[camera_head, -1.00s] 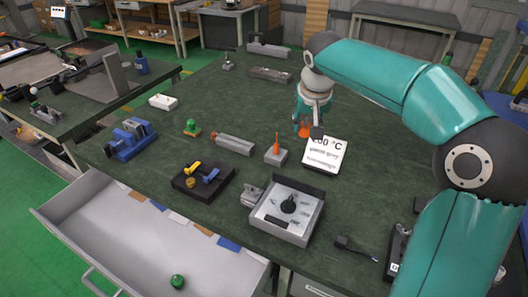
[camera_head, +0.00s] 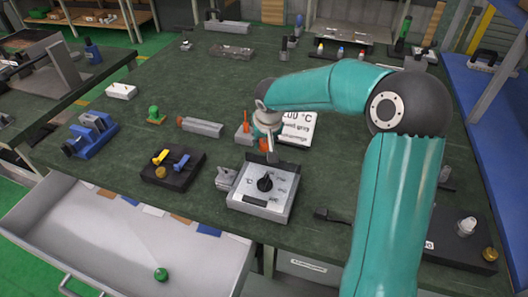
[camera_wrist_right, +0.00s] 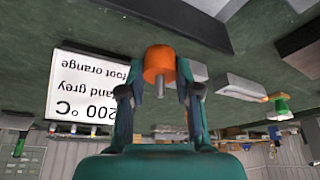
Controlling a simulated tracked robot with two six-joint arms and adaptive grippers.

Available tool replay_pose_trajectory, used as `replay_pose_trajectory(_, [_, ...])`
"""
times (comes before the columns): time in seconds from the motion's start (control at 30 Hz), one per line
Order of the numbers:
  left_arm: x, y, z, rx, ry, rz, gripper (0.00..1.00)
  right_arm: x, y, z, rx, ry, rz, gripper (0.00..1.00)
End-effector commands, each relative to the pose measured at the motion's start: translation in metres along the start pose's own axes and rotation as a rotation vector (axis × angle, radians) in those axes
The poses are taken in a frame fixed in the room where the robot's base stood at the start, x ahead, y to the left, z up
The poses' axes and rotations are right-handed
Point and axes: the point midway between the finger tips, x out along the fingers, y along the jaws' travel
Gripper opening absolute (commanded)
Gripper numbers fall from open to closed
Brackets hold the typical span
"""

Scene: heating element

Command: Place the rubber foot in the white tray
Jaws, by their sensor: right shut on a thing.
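My right gripper (camera_head: 268,146) is shut on an orange rubber foot (camera_head: 263,144), in front of and left of the white sign (camera_head: 297,127) and just behind the dial box. The right wrist view shows the foot (camera_wrist_right: 159,62) as a short orange cylinder with a grey face and a thin pin, between the fingers (camera_wrist_right: 160,85). I cannot tell its height above the bench. A small white box-like item (camera_head: 121,91), possibly the white tray, lies at the bench's left; its inside is too small to make out. My left gripper is not in view.
A grey dial box (camera_head: 263,190) stands at the bench front. A block with an orange cone (camera_head: 246,124), a grey cylinder (camera_head: 200,126), a black fixture (camera_head: 173,163) and a blue vise (camera_head: 91,135) stand leftward. An open drawer (camera_head: 120,235) holds a green ball (camera_head: 161,274).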

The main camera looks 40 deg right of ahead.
Motion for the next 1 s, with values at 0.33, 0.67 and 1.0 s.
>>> replay_pose_trajectory(0.33, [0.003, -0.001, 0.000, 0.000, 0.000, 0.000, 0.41, 0.037, 0.002, 0.016, 0.003, -0.002, 0.001, 0.06])
replay_pose_trajectory(0.67, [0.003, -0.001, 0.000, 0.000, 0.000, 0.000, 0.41, 0.041, 0.003, 0.017, 0.004, 0.000, 0.001, 0.06])
replay_pose_trajectory(1.0, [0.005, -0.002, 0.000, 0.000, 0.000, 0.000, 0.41, 0.042, 0.003, 0.018, 0.005, 0.000, 0.001, 0.58])
